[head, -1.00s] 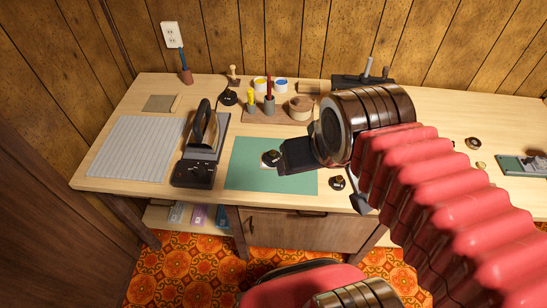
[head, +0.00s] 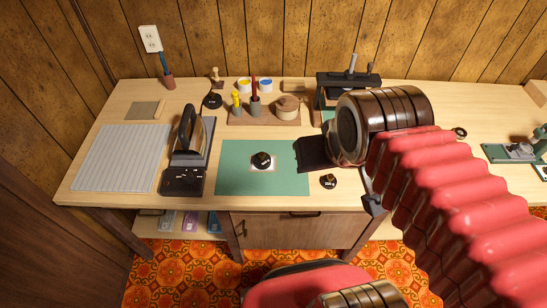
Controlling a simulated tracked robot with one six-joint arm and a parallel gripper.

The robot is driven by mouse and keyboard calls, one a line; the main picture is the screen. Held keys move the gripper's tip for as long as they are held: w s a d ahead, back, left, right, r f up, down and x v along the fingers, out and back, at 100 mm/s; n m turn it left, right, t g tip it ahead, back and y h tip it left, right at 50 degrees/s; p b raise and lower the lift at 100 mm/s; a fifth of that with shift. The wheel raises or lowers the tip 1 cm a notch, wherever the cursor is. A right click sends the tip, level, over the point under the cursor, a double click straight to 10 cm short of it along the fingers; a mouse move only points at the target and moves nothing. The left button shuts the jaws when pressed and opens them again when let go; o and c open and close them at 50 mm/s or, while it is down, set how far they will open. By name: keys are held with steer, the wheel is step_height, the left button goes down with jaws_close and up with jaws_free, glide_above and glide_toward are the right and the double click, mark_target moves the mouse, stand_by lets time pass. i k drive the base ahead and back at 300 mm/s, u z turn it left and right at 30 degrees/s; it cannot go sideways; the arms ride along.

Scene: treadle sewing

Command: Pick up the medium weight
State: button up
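Several round dark weights with knobs are on the table. One weight (head: 263,160) sits on a white square on the green mat (head: 235,182). Another weight (head: 329,181), with a pale label, stands at the table's front edge, right of the mat. A third dark round piece (head: 212,101) is at the back left, beside a stamp. I cannot tell for sure which is the medium weight. My gripper (head: 343,180) is open, its dark fingers spread apart above the table's front, with the labelled weight showing between them. It holds nothing visible. My red arm hides part of the table's right side.
A wooden rack (head: 290,119) with pots is behind the mat. A dark press-like device (head: 347,82) stands behind my gripper. A small round item (head: 460,132) lies at right.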

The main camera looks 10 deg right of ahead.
mark_target(262, 160)
steer(key=z, duration=0.35)
steer(key=k, duration=1.15)
steer(key=u, duration=0.95)
steer(key=i, duration=1)
steer(key=u, duration=0.1)
